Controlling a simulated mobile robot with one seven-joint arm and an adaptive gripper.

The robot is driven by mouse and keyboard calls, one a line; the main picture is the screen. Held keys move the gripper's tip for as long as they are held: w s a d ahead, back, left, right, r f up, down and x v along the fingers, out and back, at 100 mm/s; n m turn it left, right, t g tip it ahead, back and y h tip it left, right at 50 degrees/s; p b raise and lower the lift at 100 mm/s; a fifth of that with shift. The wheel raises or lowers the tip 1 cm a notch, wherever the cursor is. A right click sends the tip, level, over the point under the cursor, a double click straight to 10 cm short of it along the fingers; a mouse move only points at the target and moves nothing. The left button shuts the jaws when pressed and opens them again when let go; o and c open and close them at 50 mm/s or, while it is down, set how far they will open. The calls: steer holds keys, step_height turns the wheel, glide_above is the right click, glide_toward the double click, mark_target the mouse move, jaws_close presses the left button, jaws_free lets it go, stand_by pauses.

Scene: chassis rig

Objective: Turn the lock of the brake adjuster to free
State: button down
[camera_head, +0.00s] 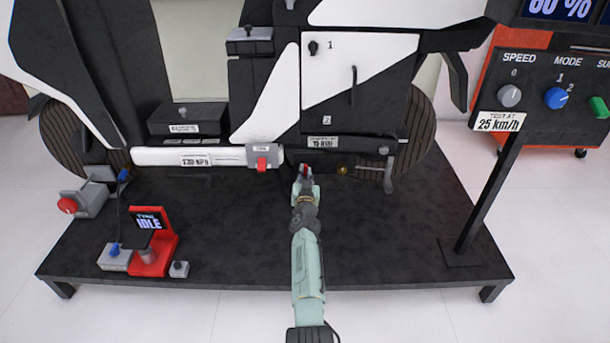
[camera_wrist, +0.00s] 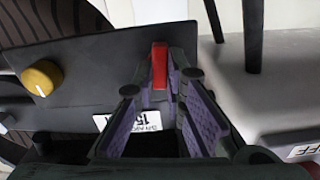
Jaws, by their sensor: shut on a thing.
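The brake adjuster looks to be the dark plate (camera_wrist: 90,62) under the vehicle, with a yellow knob (camera_wrist: 43,77) at one end; the knob also shows in the head view (camera_head: 342,169). A small red lever (camera_wrist: 159,66), apparently the lock, stands out from the plate. My gripper (camera_wrist: 165,80) is closed around the red lever, with its fingertips on both sides of it. In the head view my gripper (camera_head: 305,172) reaches the lower edge of the vehicle, right of the white tube. The fingers hide the lever's base and part of a white label (camera_wrist: 148,121).
A white tube (camera_head: 215,156) with a red-and-grey switch (camera_head: 262,160) lies left of my gripper. A grey crank (camera_head: 388,176) hangs at right. A red stand with an IDLE display (camera_head: 150,222) is on the black platform (camera_head: 400,240). The platform's front is mostly clear.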

steer(key=m+b, duration=0.1)
steer(key=m, duration=0.3)
steer(key=m+b, duration=0.1)
steer(key=m, duration=0.3)
steer(key=shift+d+m, duration=0.1)
steer(key=shift+m, duration=0.3)
steer(key=m+b, duration=0.1)
steer(key=m, duration=0.3)
steer(key=shift+f+m, duration=0.1)
steer(key=shift+m, duration=1.7)
steer(key=shift+d, duration=0.1)
steer(key=c, duration=1.6)
jaws_free()
steer(key=shift+c, duration=0.2)
steer(key=shift+f, duration=0.1)
